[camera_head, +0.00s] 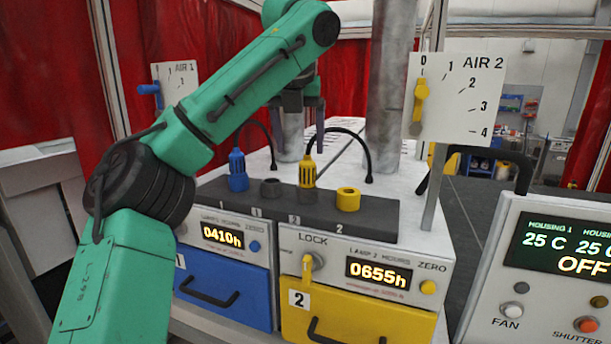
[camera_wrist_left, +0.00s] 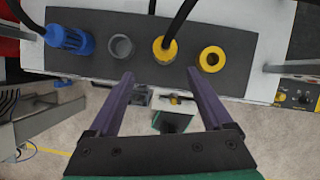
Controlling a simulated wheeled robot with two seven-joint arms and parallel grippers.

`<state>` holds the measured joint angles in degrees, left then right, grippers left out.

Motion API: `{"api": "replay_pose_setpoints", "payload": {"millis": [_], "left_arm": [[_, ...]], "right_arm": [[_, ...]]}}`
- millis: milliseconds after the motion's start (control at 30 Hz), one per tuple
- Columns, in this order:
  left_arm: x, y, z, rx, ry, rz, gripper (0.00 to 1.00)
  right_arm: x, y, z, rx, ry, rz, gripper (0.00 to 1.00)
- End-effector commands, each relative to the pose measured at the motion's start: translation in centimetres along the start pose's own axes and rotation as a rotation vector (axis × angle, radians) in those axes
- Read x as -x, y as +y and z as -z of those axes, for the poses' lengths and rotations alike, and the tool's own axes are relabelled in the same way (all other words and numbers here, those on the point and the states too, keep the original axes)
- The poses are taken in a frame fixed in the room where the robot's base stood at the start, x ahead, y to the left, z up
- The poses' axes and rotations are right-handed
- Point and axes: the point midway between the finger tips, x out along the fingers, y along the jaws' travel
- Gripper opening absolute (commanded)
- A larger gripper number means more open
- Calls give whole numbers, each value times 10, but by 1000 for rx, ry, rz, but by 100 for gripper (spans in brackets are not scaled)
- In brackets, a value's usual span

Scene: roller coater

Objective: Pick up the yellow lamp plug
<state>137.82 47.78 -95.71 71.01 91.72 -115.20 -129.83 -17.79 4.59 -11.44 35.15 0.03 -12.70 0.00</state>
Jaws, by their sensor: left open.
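The yellow lamp plug (camera_head: 308,173) stands upright in a dark socket strip (camera_head: 375,215) on top of the lamp unit, above label 2. A black cable arcs from its top to the right. In the left wrist view the plug (camera_wrist_left: 165,50) shows nearly end-on, with its cable rising from it. My right gripper is not in view.
A blue plug (camera_head: 237,170) and a grey socket (camera_head: 271,187) are left of the yellow plug; an open yellow socket (camera_head: 348,199) is right of it. Silver ducts (camera_head: 388,90) rise behind. The AIR 2 panel (camera_head: 458,95) stands at the right.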

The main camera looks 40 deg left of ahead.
Motion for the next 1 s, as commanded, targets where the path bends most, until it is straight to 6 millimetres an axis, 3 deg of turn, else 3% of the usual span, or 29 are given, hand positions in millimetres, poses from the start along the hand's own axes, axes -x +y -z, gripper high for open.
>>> {"api": "replay_pose_setpoints", "payload": {"millis": [33,167,400,500,833,1000], "left_arm": [[-14,0,1,1,5,-1,84],[-28,0,0,0,2,-1,84],[-59,-2,-1,-1,4,-2,84],[-74,-2,-1,0,4,-2,84],[-82,-2,-1,2,-2,-1,84],[-82,-2,-1,1,-1,-1,19]], "right_arm": [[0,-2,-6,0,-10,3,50],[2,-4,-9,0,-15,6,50],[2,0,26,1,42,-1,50],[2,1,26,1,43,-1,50],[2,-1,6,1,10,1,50],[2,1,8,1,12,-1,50]]}}
